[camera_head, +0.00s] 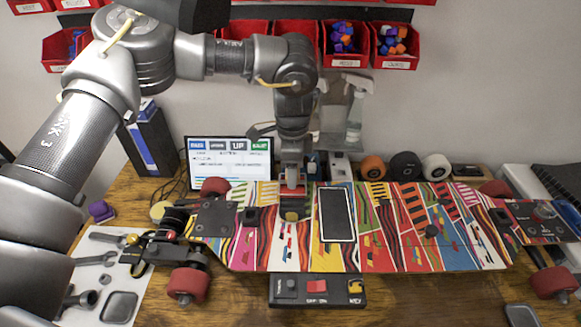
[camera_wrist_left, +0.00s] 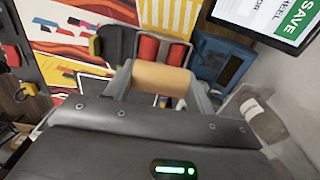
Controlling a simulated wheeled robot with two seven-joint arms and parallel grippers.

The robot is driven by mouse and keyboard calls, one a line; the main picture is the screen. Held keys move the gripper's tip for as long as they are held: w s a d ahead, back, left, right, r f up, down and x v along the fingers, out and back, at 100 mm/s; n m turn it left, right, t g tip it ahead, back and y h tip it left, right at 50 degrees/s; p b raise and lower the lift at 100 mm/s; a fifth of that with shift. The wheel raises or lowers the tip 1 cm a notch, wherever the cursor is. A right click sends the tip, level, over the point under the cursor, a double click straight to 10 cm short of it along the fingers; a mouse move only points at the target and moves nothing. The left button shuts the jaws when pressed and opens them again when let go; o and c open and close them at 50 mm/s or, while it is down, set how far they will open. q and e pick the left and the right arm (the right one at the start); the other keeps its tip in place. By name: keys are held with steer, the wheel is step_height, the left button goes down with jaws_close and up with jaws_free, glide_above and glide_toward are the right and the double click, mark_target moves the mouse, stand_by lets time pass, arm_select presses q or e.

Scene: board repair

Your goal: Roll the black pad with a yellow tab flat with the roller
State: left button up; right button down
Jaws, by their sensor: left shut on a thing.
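My left gripper (camera_head: 292,186) points down over the middle-left part of the patterned board (camera_head: 381,253). In the left wrist view its fingers (camera_wrist_left: 160,85) are shut on a tan roller (camera_wrist_left: 162,77). In the head view the gripper mostly hides the roller. The black pad (camera_wrist_left: 117,45) lies on the board beyond the roller in the wrist view, with its yellow tab (camera_wrist_left: 94,45) on its left. In the head view the tab (camera_head: 290,215) shows just below the gripper. I cannot tell whether the roller touches the pad. My right gripper is not in view.
A phone-like black slab (camera_head: 337,214) lies on the board right of the gripper. A lit screen (camera_head: 230,155) stands behind, with a spray bottle (camera_head: 355,118) to its right. Red wheels (camera_head: 187,284) edge the board. A black control box (camera_head: 317,290) sits in front.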

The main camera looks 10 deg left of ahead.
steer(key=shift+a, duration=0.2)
arm_select(q)
steer(key=shift+s+d, duration=0.2)
steer(key=shift+s, duration=1)
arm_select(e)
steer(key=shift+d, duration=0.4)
arm_select(q)
steer(key=shift+s, duration=0.15)
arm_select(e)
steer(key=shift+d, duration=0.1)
arm_select(q)
steer(key=shift+s+d, duration=0.1)
steer(key=shift+s, duration=0.15)
steer(key=shift+s+d+f, duration=0.1)
steer(key=shift+s+d, duration=0.1)
steer(key=shift+s, duration=0.75)
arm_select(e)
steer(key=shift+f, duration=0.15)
